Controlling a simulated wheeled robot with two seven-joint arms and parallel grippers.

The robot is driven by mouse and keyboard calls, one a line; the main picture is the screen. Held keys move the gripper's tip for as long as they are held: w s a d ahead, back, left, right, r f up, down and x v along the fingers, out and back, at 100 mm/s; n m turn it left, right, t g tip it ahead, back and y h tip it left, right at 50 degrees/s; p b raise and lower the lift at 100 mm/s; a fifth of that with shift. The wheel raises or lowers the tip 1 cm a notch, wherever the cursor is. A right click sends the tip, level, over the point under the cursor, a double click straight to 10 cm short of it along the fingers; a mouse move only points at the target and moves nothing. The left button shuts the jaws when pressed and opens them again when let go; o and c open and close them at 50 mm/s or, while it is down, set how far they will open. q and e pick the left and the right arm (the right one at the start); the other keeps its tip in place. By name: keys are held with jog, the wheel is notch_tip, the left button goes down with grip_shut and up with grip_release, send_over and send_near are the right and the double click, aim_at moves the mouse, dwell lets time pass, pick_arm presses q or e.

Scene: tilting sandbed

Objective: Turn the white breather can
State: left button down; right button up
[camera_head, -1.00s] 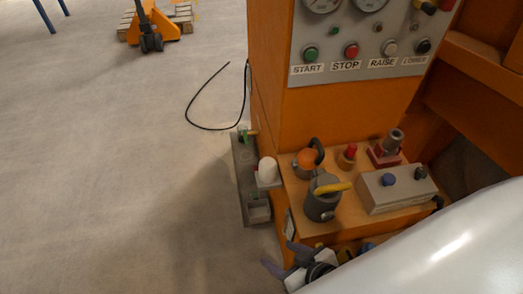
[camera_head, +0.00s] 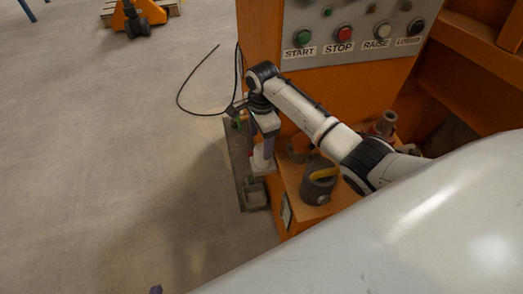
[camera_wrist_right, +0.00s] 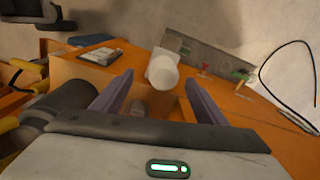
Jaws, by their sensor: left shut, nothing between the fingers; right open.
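The white breather can (camera_head: 260,160) stands at the left side of the orange cabinet, partly hidden by my right gripper in the head view. In the right wrist view the can (camera_wrist_right: 163,72) shows as a white cylinder between the open fingertips, slightly beyond them. My right gripper (camera_head: 266,146) is open and points down at the can; contact cannot be told. Its two purple fingers also show in the right wrist view (camera_wrist_right: 158,82). Only a small purple tip of my left gripper (camera_head: 155,289) shows at the bottom edge; it is shut and empty.
A grey plate (camera_head: 240,170) lies along the cabinet's left side. A black cable (camera_head: 190,108) loops on the floor.

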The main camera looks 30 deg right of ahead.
aim_at(262, 148)
jog(key=shift+w+d+r+m, duration=0.5)
jog(key=shift+w+r+m, duration=0.1)
jog(key=shift+r+m, duration=0.25)
notch_tip(262, 148, down, 9)
jog(key=b, duration=0.2)
jog(key=shift+r+b, duration=0.1)
jog(key=shift+b, duration=0.25)
jog(key=shift+f, duration=0.55)
jog(key=shift+c, duration=0.9)
jog(key=c, duration=0.9)
